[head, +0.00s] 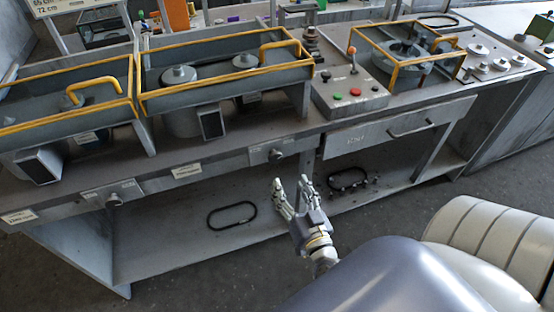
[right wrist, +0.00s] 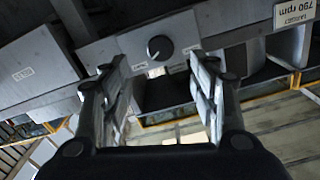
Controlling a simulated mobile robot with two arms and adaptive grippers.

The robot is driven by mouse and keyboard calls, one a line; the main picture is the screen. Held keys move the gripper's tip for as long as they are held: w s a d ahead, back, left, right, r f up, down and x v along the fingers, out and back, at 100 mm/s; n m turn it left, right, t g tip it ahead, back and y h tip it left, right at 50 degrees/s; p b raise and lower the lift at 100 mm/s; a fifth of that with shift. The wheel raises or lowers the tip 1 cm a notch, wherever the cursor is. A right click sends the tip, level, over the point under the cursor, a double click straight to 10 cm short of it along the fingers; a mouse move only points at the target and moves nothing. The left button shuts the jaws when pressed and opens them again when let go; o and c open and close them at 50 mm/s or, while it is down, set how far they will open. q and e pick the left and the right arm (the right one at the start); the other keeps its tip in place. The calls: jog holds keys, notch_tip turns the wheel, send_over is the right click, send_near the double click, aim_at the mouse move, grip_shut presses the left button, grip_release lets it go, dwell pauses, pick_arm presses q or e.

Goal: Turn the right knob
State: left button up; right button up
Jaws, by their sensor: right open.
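The right knob (head: 275,155) is a small dark round knob on a grey plate on the front edge of the workbench. In the right wrist view a dark knob (right wrist: 159,48) with a light pointer line shows between and beyond my fingertips; it looks like the same one. My right gripper (head: 291,186) is open and empty, in front of the bench and a little below the right knob in the head view. Its fingers do not touch the knob. A second, left knob (head: 114,200) sits further left on the same edge. My left gripper is not in view.
The workbench carries yellow-railed housings (head: 215,85) and a control box (head: 347,95) with red and green buttons and a lever. A drawer (head: 385,140) is right of the knob. Black rings (head: 232,215) lie on the lower shelf. The floor in front is clear.

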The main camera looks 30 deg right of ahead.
aim_at(276, 160)
jog(key=p+x, duration=0.1)
jog(key=x, duration=0.9)
jog(key=shift+w, duration=0.3)
jog(key=shift+a, duration=0.1)
jog(key=c, duration=1.1)
